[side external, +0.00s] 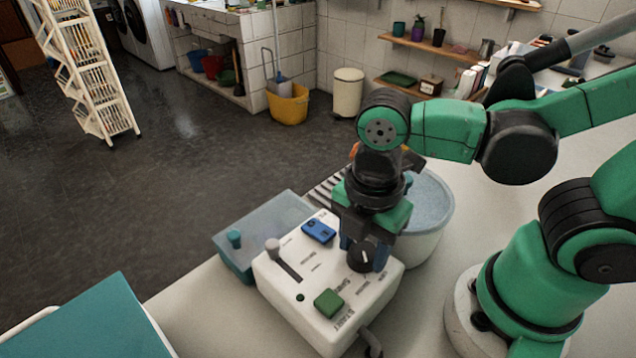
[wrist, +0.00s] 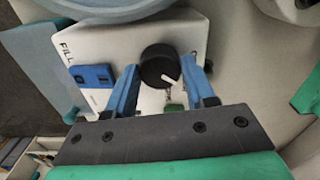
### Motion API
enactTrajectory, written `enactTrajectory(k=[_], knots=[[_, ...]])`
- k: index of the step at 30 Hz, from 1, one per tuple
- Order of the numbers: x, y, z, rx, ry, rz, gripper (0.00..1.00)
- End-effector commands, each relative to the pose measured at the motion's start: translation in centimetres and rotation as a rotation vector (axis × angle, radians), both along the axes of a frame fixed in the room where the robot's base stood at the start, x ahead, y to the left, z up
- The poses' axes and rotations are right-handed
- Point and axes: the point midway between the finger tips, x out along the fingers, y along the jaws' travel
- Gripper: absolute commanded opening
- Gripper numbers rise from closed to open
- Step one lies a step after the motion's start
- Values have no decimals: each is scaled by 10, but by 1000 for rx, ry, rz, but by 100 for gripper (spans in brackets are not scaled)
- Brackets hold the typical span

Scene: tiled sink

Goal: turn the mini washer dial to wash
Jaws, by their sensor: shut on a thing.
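The mini washer is a white control box (side external: 283,272) on the light counter. Its black round dial (side external: 361,256) has a white pointer mark and shows between my fingers in the wrist view (wrist: 159,66). There the pointer aims to the lower right. My gripper (side external: 364,250) points down over the box, its blue fingers on either side of the dial and closed on it. The box also has a blue switch (side external: 318,231), a green button (side external: 328,303) and a grey lever (side external: 274,248). The wash label cannot be read for certain.
A teal translucent tub (side external: 236,240) stands left of the box. A pale round basin (side external: 428,216) stands behind it to the right. A teal panel (side external: 90,322) is at the lower left. A cable leaves the box's front right.

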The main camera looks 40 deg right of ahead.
Motion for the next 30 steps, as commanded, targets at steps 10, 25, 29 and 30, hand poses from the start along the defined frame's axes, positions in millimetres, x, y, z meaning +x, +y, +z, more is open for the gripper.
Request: enactTrajectory(k=[10,25,29,30], knots=[[0,0,0,-1,0,-11,0],[0,0,0,0,0,-10,80],[0,0,4,0,0,-10,80],[0,0,6,0,0,-10,80]])
